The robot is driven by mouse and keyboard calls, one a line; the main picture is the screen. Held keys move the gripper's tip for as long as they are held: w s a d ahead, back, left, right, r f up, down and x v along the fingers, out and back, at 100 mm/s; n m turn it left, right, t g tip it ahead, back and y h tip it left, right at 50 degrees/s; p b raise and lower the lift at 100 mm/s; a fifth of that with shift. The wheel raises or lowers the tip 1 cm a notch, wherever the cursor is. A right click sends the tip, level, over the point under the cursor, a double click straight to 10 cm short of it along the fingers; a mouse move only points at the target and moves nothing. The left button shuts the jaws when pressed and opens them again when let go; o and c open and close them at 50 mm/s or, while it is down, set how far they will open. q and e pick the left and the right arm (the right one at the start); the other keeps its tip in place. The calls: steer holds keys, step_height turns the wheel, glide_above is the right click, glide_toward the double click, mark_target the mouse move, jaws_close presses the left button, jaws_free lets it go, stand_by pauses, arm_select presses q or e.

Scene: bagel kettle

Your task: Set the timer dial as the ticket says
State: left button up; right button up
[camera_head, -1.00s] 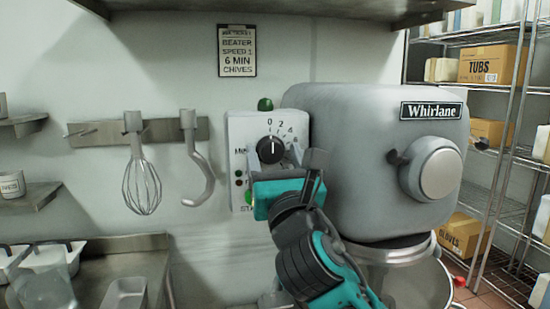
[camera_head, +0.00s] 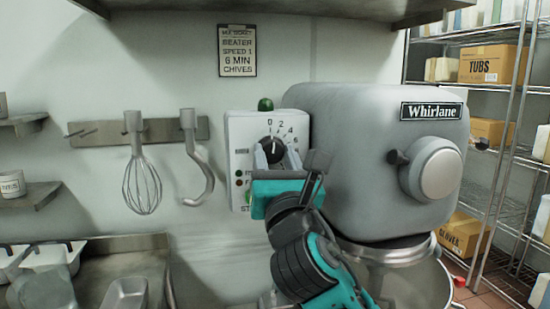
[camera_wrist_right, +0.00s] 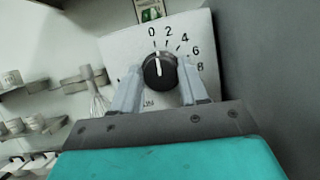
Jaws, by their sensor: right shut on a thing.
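The ticket (camera_head: 237,51) on the wall lists beater, speed 1, 6 min and chives. The timer dial (camera_head: 271,146) is a round black knob on the white control panel (camera_head: 238,130) left of the mixer. Its white pointer stands at about 0. In the right wrist view the dial (camera_wrist_right: 159,72) sits between the two grey fingers, with numbers 0, 2, 4, 6 and 8 around it. My right gripper (camera_head: 277,160) is shut on the dial, one finger on each side. My left gripper is not in view.
The grey Whirlane mixer (camera_head: 370,150) stands close on the right of the panel. A green knob (camera_head: 265,104) sits atop the panel. A whisk (camera_head: 142,180) and a dough hook (camera_head: 200,170) hang to the left. A shelf overhangs above.

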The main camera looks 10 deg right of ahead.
steer(key=m+h, duration=0.2)
steer(key=m, duration=0.2)
steer(key=m+g+h, duration=0.1)
steer(key=m+h, duration=0.1)
steer(key=m, duration=0.3)
steer(key=shift+a+m+g, duration=0.2)
steer(key=shift+m+g, duration=0.1)
steer(key=m+g+h, duration=0.1)
steer(key=m, duration=0.2)
steer(key=m+g+h, duration=0.1)
steer(key=m, duration=0.3)
steer(key=shift+r+m+g, duration=0.2)
steer(key=shift+m+g, duration=0.1)
steer(key=shift+g, duration=0.1)
steer(key=o, duration=1)
steer(key=shift+o, duration=0.2)
